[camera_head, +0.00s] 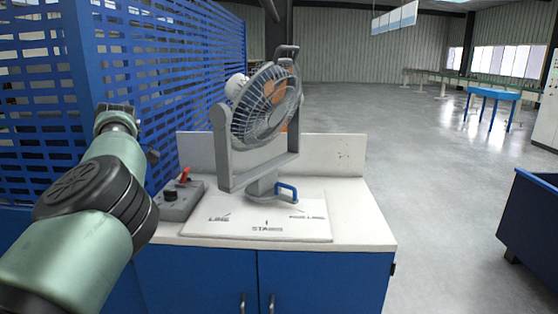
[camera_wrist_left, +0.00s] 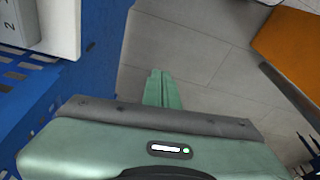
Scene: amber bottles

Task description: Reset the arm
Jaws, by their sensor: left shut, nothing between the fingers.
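My left arm (camera_head: 95,215) comes in from the left in the head view and reaches up in front of the blue mesh partition. Its far end (camera_head: 117,118) is left of the white-topped cabinet and apart from it; its fingertips cannot be made out there. In the left wrist view the two green fingers of my left gripper (camera_wrist_left: 161,88) are closed together with nothing between them, over grey tiled floor. My right arm and gripper are in neither view.
A grey fan (camera_head: 264,110) stands on the white-topped cabinet (camera_head: 365,225), near a blue handle (camera_head: 287,190) and a grey switch box (camera_head: 180,203) with a red lever. The blue mesh partition (camera_head: 170,45) is close behind my arm. A blue bin (camera_head: 535,225) is at right; floor between is clear.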

